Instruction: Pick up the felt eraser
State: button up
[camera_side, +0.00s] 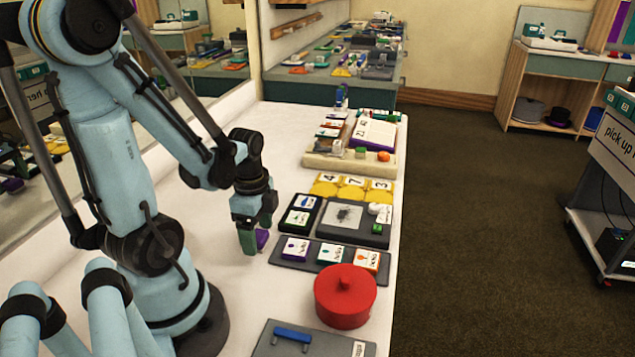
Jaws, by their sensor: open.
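A small purple block (262,239), which looks like the felt eraser, lies on the white tabletop left of the dark card trays. My gripper (256,238) points down right at it, with its green-tipped fingers open. The near finger hides part of the block. I cannot tell from this view whether the block is between the fingers or just beside them, or whether they touch it.
Right of my gripper are a dark tray with two cards (300,217), a grey board (345,217), and a grey strip with several cards (330,254). A red lidded pot (345,297) stands nearer.

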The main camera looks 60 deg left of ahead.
aim_at(258, 235)
jog(key=c, duration=1.1)
jog(key=shift+r, duration=0.2)
jog(key=shift+r, duration=0.75)
notch_tip(258, 235, up, 2)
jog(key=d+r, duration=0.2)
jog(key=d, duration=0.2)
jog(key=d+r, duration=0.2)
jog(key=d, duration=0.1)
jog(key=d+r, duration=0.3)
jog(key=d, duration=0.1)
jog(key=shift+w+d, duration=0.25)
jog(key=shift+d, duration=0.1)
